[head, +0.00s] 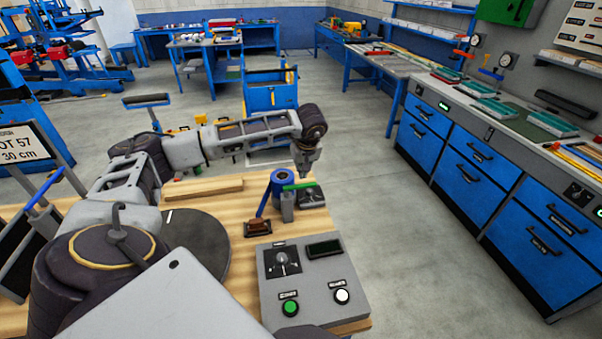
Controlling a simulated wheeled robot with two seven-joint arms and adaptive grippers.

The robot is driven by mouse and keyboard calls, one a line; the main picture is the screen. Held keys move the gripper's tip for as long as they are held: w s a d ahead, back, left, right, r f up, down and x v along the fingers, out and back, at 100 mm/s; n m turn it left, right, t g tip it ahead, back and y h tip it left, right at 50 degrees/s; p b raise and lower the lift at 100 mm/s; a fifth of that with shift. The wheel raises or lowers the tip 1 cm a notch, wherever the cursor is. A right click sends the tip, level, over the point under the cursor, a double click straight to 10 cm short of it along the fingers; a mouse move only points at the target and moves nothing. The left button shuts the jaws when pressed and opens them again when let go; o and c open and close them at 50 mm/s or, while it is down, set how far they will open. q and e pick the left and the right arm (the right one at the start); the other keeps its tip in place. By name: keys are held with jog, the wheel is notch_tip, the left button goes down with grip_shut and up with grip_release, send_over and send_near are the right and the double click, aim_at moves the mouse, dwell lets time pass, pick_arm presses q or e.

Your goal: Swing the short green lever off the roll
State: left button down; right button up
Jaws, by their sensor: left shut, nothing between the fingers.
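The short green lever (299,186) lies roughly level across the top of a small grey stand, beside the blue roll (282,176). Its left end is close to the roll; I cannot tell whether it touches. A longer blue bar (264,203) slants down from the roll toward a brown block. My left gripper (305,172) points down from the end of my left arm, shut and empty, just above the lever in the picture. Whether it touches the lever is too small to tell. My right gripper is not in view.
A grey control box (312,292) with a green button, a white button and a knob stands in front of the roll. A wooden plank (203,189) lies on the wooden table behind a dark round plate (196,246). Blue cabinets (490,190) stand at the right, beyond open floor.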

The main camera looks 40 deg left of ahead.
aim_at(305, 185)
pick_arm(q)
jog(key=v, duration=0.9)
jog(key=shift+s+r, duration=0.1)
jog(key=shift+d, duration=0.1)
dwell(0.5)
